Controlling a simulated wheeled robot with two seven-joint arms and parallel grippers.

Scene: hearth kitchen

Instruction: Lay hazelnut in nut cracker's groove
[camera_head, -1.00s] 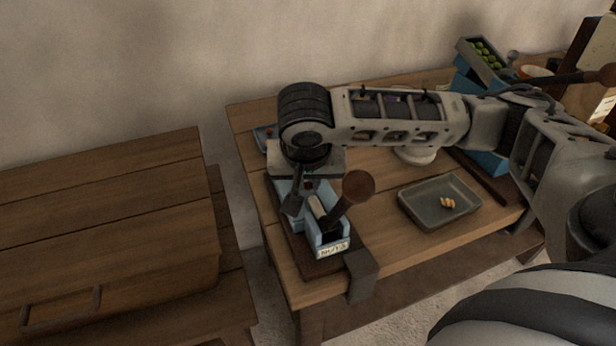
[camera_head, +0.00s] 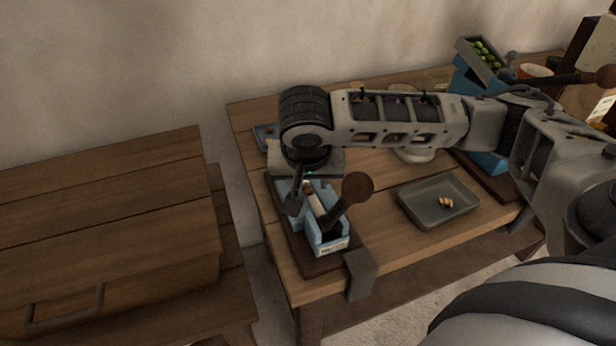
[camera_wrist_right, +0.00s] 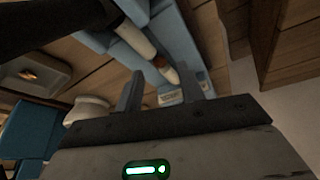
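The blue nut cracker (camera_head: 328,238) stands on a dark board at the table's front left. Its lever ends in a brown knob (camera_head: 358,187). A pale cylindrical ram (camera_wrist_right: 137,39) lies along its channel. A small reddish-brown nut, seemingly the hazelnut (camera_wrist_right: 169,73), sits in the blue channel just beyond the ram's end. My right gripper (camera_head: 302,195) is over the cracker. In the right wrist view its fingers (camera_wrist_right: 170,80) stand apart on either side of the nut, with gaps visible. Whether the nut rests fully on the groove floor is hard to tell. My left gripper is not in view.
A grey tray (camera_head: 412,207) with a few pale brown pieces lies to the right. A blue device with a bin of green fruit (camera_head: 482,52) stands at the back right. A wooden chest (camera_head: 100,220) is at the left. Bare tabletop (camera_head: 375,225) separates cracker and tray.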

